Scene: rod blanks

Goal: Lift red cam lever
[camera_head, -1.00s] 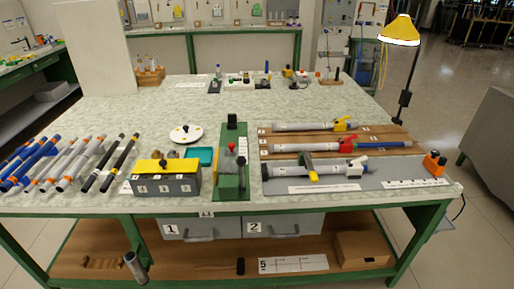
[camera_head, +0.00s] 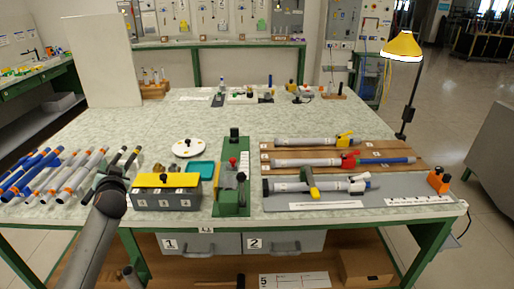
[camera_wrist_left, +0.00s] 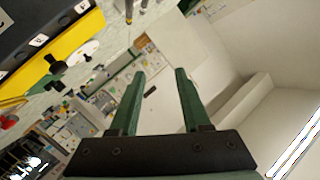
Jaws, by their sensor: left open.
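A red lever-like handle (camera_head: 350,161) sits on the middle rod assembly on the wooden board at right. A small red knob (camera_head: 233,162) stands on the green fixture (camera_head: 226,204) at table centre. I cannot tell for certain which is the cam lever. My left gripper (camera_head: 113,170) is raised at the left, beside the yellow-topped grey box and well left of both red parts. In the left wrist view its two green fingers (camera_wrist_left: 160,74) are apart with nothing between them. A red part (camera_wrist_left: 8,121) shows at that view's left edge. My right gripper is out of view.
The grey box with yellow top (camera_head: 166,181) stands between my left gripper and the green fixture. Blue and white rods (camera_head: 60,172) lie at left. A teal tray (camera_head: 201,170) and white disc (camera_head: 188,147) lie behind the box. The table's back-middle is mostly clear.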

